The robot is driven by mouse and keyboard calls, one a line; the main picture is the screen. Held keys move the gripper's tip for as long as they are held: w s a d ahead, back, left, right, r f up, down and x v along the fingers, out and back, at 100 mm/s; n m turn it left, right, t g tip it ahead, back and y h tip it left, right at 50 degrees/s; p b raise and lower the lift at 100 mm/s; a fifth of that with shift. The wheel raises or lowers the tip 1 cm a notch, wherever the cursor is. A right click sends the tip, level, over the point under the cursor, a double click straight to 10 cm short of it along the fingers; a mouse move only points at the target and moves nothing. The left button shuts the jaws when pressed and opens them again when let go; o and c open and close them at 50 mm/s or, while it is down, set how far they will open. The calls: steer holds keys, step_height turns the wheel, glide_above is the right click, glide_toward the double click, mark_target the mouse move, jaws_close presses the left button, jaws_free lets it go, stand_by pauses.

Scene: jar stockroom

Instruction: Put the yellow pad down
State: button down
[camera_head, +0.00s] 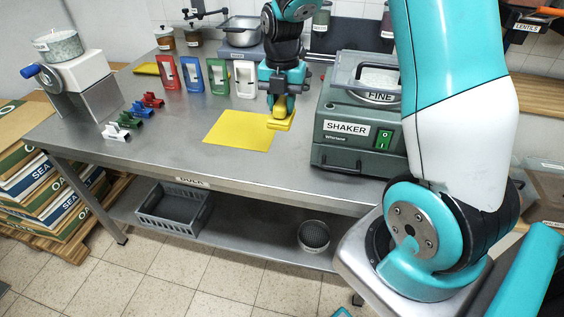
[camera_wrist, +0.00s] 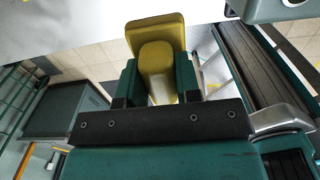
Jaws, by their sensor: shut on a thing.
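The yellow pad (camera_head: 279,124) is a small thick block with a raised, rounded grip. My gripper (camera_head: 284,107) is shut on that grip from above. In the wrist view the pad (camera_wrist: 154,33) sits between the two dark green fingers, with its wide part beyond the fingertips. In the head view it overlaps the right edge of a flat yellow sheet (camera_head: 236,131) on the steel table (camera_head: 180,135). I cannot tell whether the pad touches the table or hangs just above it.
The green shaker (camera_head: 345,140) stands close on the right. Red, blue, green and white holders (camera_head: 191,77) stand behind the sheet. Small coloured clips (camera_head: 131,119) and a white device (camera_head: 78,75) are at the left. The table left and front of the sheet is clear.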

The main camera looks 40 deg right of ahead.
step_height(320, 180, down, 17)
steer(key=shift+r+p, duration=0.2)
steer(key=shift+p, duration=0.2)
steer(key=shift+f, duration=0.2)
steer(key=c, duration=0.8)
jaws_free()
steer(key=shift+r, duration=0.1)
